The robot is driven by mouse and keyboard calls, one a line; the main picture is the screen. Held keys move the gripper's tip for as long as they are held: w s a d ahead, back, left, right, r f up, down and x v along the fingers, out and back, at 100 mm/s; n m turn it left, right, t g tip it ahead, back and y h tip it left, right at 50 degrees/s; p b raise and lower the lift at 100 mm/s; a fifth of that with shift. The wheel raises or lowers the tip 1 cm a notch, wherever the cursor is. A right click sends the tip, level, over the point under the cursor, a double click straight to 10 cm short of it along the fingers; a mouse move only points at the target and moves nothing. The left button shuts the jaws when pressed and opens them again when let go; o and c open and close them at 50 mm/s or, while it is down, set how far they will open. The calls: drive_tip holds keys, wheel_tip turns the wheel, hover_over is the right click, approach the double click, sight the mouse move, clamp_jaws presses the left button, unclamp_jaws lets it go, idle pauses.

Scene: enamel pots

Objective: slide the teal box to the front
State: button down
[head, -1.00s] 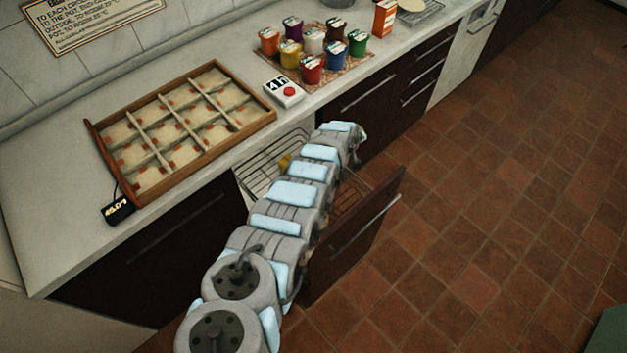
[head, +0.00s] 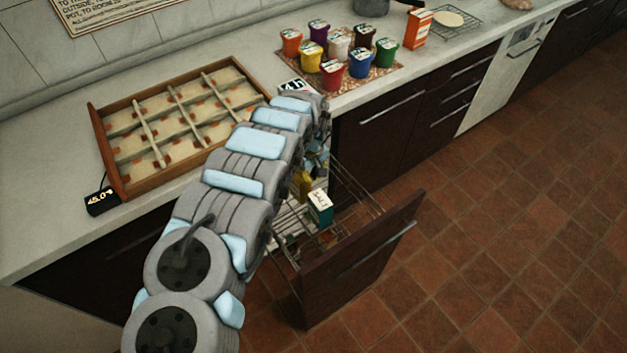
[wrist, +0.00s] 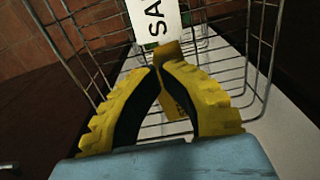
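The teal box (head: 321,212), with a white lettered top, stands upright in the wire basket of the open drawer (head: 350,262). In the wrist view, a white lettered panel (wrist: 153,20), probably this box's, stands just beyond my fingertips. My gripper (wrist: 160,66) has yellow ridged fingers, with the tips together and no teal box between them. An ochre piece (wrist: 172,48) shows just behind the tips; I cannot tell what it belongs to. In the head view my arm hides most of the gripper, which is down at the basket's back, behind the box.
Wire basket walls (wrist: 258,45) rise close on both sides of my fingers. The dark drawer front (head: 360,262) stands out over the tiled floor. The counter above holds a wooden divided tray (head: 112,188), several colored pots (head: 333,75) and an orange carton (head: 417,29).

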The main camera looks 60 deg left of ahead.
drive_tip(key=shift+f+b, duration=1.95)
drive_tip(key=shift+f, duration=2.5)
